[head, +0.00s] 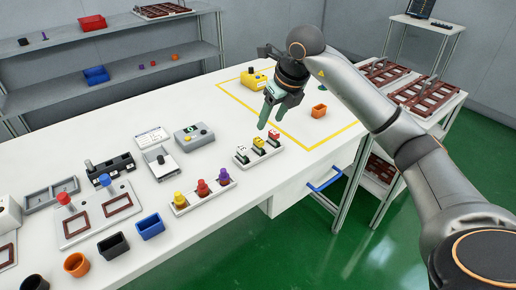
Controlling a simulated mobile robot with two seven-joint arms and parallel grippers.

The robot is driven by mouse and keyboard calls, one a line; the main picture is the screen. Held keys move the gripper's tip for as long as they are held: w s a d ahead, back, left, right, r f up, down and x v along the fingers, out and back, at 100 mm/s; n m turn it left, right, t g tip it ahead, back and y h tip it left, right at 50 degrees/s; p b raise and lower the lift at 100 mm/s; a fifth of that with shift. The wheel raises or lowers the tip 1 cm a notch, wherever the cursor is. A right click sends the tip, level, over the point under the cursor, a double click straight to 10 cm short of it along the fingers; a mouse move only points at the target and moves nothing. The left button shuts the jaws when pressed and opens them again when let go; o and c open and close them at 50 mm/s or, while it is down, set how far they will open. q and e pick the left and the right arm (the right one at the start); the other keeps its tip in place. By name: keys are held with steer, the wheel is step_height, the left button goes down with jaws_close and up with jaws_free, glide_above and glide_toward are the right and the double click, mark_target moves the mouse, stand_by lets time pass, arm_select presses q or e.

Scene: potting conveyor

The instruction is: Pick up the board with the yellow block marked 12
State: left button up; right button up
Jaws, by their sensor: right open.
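A small white board (256,157) lies on the white table and carries a white block (241,152), a yellow block (258,144) and a red block (273,138) in a row, each over a darker base. The marking on the yellow block is too small to read. My right gripper (268,115) is open and empty, fingers pointing down, a little above and behind the board; it looks apart from the blocks. My left gripper is not in view.
A rack with yellow, red and purple knobs (201,194) stands left of the board. An orange cup (319,111) and a yellow device (254,78) sit around the yellow-outlined area. A grey device (194,137) is to the left. The table front edge is close by.

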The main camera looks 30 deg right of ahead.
mark_target(259, 140)
steer(key=x, duration=0.9)
steer(key=shift+w+a, duration=0.15)
steer(key=shift+a, duration=0.1)
steer(key=shift+c, duration=0.3)
steer(key=shift+r, duration=0.1)
jaws_close()
